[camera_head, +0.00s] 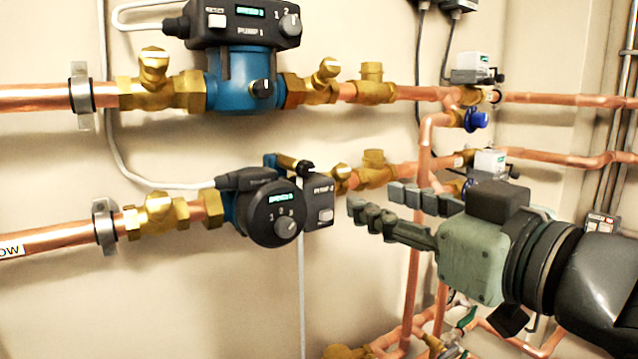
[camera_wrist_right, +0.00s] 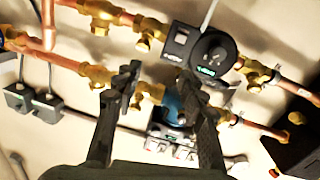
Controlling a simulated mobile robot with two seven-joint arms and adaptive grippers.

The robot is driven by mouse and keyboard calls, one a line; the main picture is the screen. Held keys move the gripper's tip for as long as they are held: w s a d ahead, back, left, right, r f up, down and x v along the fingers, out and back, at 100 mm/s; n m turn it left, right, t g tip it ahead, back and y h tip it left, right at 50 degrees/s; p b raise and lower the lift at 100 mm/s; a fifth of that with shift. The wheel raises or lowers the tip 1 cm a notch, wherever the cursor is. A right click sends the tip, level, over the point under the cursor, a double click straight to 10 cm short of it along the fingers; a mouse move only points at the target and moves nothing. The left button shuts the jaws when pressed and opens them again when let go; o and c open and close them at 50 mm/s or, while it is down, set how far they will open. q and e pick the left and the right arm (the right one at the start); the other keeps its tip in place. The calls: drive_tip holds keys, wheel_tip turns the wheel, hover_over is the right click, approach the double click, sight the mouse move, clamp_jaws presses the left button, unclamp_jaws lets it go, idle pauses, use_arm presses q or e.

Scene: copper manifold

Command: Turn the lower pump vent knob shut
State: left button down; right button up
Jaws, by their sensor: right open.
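The lower pump (camera_head: 275,215) has a round black face with a grey dial, a small green display and a black box on its right side. A short brass stem with a black knob (camera_head: 306,168) sticks out above it, seemingly the vent knob. The wrist view shows the lower pump (camera_wrist_right: 211,62) just beyond my right fingertips; I cannot make out the vent knob there. My right gripper (camera_head: 375,198) is open and empty, right of the pump and apart from it. It also shows in the wrist view (camera_wrist_right: 158,80). My left gripper is not in view.
The upper pump (camera_head: 245,80), with its own black knob (camera_head: 262,88), sits above on a copper pipe. Brass valves (camera_head: 373,172) and vertical copper pipes (camera_head: 412,265) stand close by my right gripper. The wall below the lower pump is mostly clear.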

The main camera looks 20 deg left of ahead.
sight(308, 169)
drive_tip(key=s+a+r+n+g+y, duration=0.1)
drive_tip(key=s+a+r+n, duration=0.1)
drive_tip(key=s+r, duration=0.15)
drive_tip(key=x, duration=0.7)
drive_tip(key=shift+a+f, duration=0.3)
clamp_jaws()
